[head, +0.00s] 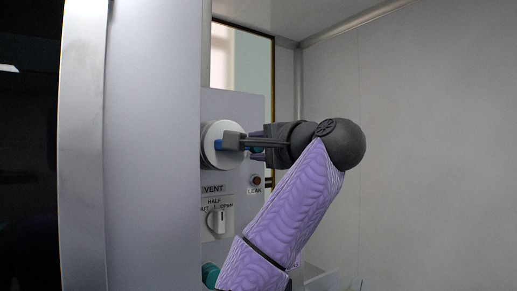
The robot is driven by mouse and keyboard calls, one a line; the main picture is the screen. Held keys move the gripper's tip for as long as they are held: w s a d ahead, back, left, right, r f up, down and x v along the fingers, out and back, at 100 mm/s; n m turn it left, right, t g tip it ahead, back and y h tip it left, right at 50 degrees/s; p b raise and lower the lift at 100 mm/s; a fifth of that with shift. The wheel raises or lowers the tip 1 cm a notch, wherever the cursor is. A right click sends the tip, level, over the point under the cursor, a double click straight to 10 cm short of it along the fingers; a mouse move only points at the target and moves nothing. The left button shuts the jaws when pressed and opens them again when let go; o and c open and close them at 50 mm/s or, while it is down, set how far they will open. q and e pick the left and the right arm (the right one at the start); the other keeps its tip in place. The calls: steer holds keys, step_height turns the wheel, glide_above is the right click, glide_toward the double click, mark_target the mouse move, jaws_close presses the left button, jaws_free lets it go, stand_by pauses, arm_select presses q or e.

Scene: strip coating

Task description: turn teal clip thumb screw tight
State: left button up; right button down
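One purple arm of mine, which I take to be the right one, rises from the bottom middle in the head view. Its dark gripper (232,141) points left at a round white disc (211,158) on a grey panel. A small blue piece (218,145) shows at the fingertips, against the disc; I cannot tell whether the fingers grip it. Finger spacing is hard to judge edge-on. Small teal patches show behind the fingers, but I cannot make out a teal clip or its thumb screw. My other gripper is out of view.
The grey panel (236,103) bears a VENT selector knob (217,221) and a small round lamp (256,181) below the gripper. A tall grey upright (150,150) stands close on the left. The space right of the arm is open up to a pale wall (440,130).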

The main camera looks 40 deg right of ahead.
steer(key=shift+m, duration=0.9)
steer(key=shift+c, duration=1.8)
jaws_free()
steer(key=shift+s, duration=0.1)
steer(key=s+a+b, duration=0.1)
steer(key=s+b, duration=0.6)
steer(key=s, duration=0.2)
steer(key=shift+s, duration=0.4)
